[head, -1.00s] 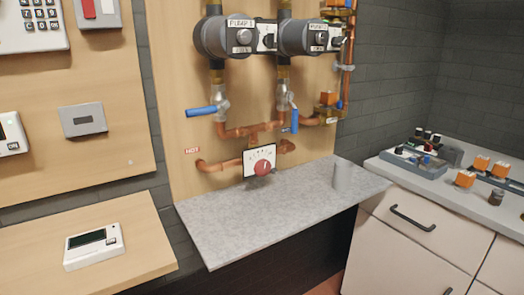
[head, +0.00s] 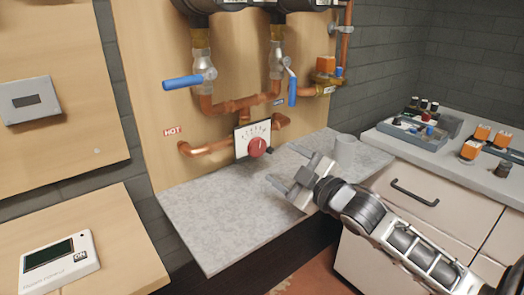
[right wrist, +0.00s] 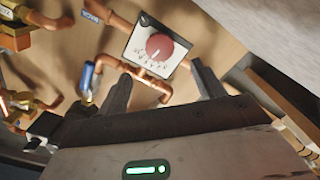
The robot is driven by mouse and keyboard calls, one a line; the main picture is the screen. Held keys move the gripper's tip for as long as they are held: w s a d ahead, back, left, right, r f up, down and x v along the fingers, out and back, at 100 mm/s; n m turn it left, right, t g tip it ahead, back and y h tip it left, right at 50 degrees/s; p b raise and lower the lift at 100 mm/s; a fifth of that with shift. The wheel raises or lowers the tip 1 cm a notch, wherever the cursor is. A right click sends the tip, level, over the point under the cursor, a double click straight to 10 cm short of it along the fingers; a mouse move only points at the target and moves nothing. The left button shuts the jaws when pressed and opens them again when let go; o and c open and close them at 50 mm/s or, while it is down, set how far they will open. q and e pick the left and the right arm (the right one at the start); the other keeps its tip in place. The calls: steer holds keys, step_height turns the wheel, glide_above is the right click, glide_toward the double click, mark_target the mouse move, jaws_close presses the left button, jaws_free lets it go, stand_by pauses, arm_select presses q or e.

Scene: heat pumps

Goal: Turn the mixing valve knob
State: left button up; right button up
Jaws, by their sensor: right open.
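The mixing valve knob (head: 257,147) is a round red dial on a white scale plate (head: 240,138), on the copper pipes just above the grey shelf. In the right wrist view the red knob (right wrist: 159,46) shows ahead of the fingers, apart from them, on its white plate (right wrist: 140,58). My right gripper (head: 284,174) is over the shelf, to the right of and below the knob in the head view. In the right wrist view its two fingers (right wrist: 163,90) are spread with nothing between them. My left gripper is not in view.
Blue lever handles (head: 183,82) stick out from the pipes above the knob. A grey cylinder (head: 344,150) stands on the shelf (head: 205,225) behind my right gripper. A white-fronted cabinet (head: 405,195) stands at right. The left part of the shelf is clear.

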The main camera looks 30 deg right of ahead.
mark_target(259, 148)
steer(key=w, duration=0.8)
steer(key=shift+w+a, duration=0.35)
steer(key=c, duration=1)
steer(key=shift+r+m+p, duration=0.15)
steer(key=shift+m+p, duration=0.15)
steer(key=shift+p, duration=0.65)
